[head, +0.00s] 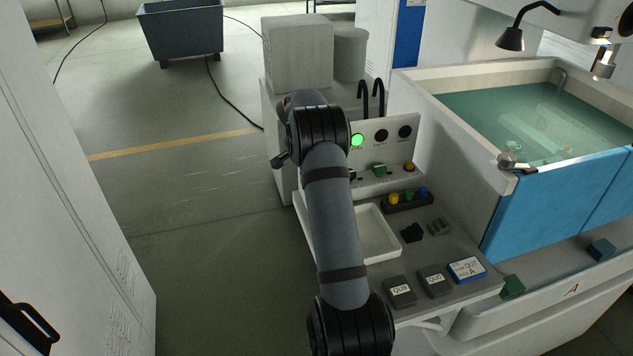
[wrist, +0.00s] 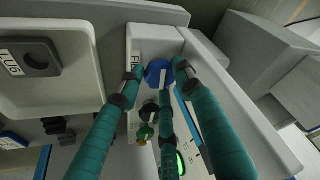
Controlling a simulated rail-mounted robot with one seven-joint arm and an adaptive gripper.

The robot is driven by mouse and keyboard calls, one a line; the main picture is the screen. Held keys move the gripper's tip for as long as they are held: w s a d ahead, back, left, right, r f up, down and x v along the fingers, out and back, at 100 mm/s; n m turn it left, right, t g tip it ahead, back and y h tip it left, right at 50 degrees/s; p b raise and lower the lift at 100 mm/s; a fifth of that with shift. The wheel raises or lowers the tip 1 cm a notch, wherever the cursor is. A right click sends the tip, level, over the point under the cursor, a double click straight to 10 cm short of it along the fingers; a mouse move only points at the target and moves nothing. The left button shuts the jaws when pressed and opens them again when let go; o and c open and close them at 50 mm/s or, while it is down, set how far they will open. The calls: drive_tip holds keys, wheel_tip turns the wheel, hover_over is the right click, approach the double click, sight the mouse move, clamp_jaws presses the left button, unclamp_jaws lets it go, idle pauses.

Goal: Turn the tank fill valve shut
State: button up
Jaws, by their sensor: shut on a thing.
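In the wrist view the tank fill valve is a blue knob (wrist: 156,70) with a white pointer mark, on a pale panel beside a partly hidden label starting with "F". My gripper (wrist: 160,77) has teal fingers with dark joints. Its fingertips are closed around the blue knob from both sides, and one finger covers part of it. In the head view my arm hides the knob and my gripper. The tank (head: 520,115), holding greenish water, stands at the right.
A green lamp (head: 358,140) is lit on the control panel. Green (head: 379,169) and yellow (head: 409,167) controls sit below it. A white tray (head: 385,233) and labelled blocks (head: 400,291) lie on the bench. Open floor is at left.

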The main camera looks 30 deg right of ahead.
drive_tip(key=shift+w+r+m, duration=0.15)
drive_tip(key=shift+w+m, duration=0.05)
drive_tip(key=shift+m, duration=0.4)
drive_tip(key=o, duration=0.9)
drive_tip(key=v, duration=1.2)
drive_tip(key=shift+w+a, duration=0.2)
drive_tip(key=shift+w, duration=0.05)
